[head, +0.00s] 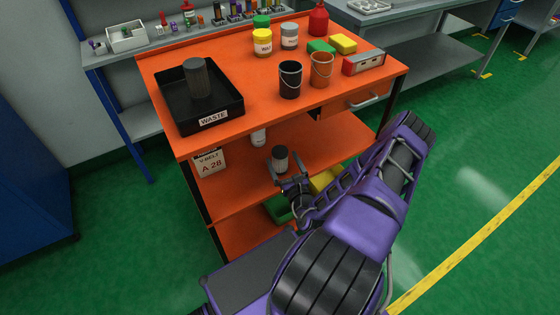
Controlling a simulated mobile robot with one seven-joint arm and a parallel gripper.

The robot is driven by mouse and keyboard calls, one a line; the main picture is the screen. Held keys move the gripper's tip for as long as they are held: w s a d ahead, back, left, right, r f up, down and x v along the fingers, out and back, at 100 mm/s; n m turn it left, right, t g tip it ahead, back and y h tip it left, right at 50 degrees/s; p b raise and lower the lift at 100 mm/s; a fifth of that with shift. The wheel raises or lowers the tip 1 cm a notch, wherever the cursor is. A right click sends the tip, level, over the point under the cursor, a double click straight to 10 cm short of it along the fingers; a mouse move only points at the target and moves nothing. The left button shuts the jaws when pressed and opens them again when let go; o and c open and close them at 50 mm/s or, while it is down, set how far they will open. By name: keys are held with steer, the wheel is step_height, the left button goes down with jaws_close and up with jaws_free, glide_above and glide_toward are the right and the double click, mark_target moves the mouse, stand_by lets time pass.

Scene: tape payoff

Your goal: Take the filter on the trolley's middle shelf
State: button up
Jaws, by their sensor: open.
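The orange trolley (225,192) has a middle shelf under its top. A short cylinder with a dark top and a pale lower band (280,158) stands upright on that shelf near its front edge; it looks like the filter. A smaller white item (258,138) stands behind it to the left, partly hidden by the trolley top. My gripper (289,182) is open and empty at the shelf's front, just in front of the cylinder. Whether the fingers reach around its base, I cannot tell.
The trolley top overhangs the shelf and holds a black waste tray (237,106) with a dark ribbed cylinder (197,80), buckets (290,80) and cans. A V-belt card (209,163) hangs at the left. Yellow and green items lie below. The green floor at right is clear.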

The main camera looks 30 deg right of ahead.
mark_target(277, 146)
steer(key=x, duration=0.4)
steer(key=shift+w+d+r+b, duration=0.1)
steer(key=shift+d+b, duration=0.05)
steer(key=shift+b, duration=0.15)
steer(key=c, duration=1.5)
